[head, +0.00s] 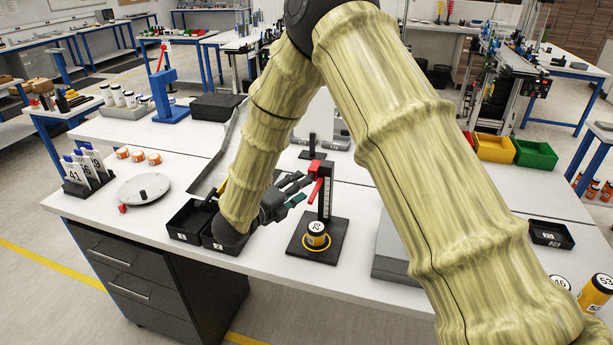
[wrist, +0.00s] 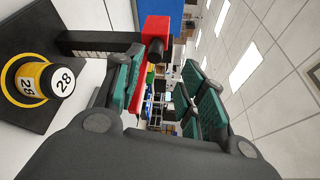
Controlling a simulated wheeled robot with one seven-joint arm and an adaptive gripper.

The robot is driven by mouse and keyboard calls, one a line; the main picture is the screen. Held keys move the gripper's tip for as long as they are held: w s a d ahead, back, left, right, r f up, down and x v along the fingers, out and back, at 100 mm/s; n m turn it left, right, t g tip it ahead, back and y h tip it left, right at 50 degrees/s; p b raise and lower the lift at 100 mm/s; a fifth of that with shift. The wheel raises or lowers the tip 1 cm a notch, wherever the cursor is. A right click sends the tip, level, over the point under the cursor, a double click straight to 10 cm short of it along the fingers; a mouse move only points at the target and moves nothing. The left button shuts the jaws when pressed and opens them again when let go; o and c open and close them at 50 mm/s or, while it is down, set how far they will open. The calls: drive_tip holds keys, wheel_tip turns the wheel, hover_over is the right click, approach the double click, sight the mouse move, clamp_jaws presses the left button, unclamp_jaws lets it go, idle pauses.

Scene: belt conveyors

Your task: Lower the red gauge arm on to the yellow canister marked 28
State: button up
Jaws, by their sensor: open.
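The yellow canister marked 28 (head: 316,234) stands upright on the black base (head: 298,247) of a gauge stand, inside a yellow ring. It also shows at the left of the wrist view (wrist: 45,80). A black post with a pale scale (head: 327,190) rises behind it. The red gauge arm (head: 315,192) sticks out from a red block near the post's top, clear above the canister. In the wrist view the red arm (wrist: 146,98) is partly hidden by one finger. My gripper (head: 301,189) is open beside the arm; I cannot tell whether it touches.
Two black trays (head: 189,219) stand left of the stand, partly behind my wrist. A round grey plate (head: 144,189) and a rack of numbered tags (head: 84,174) are further left. A grey box (head: 392,250) is on the right. The table is clear in front of the stand.

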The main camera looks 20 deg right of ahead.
drive_tip(key=w+d, duration=0.1)
drive_tip(key=w+d+f+p, duration=0.1)
drive_tip(key=w+d, duration=0.2)
drive_tip(key=shift+f+p, duration=0.25)
drive_tip(key=shift+p, duration=0.15)
drive_tip(key=shift+s+r, duration=0.15)
drive_tip(key=shift+s, duration=0.05)
drive_tip(key=shift+c, duration=1.4)
clamp_jaws()
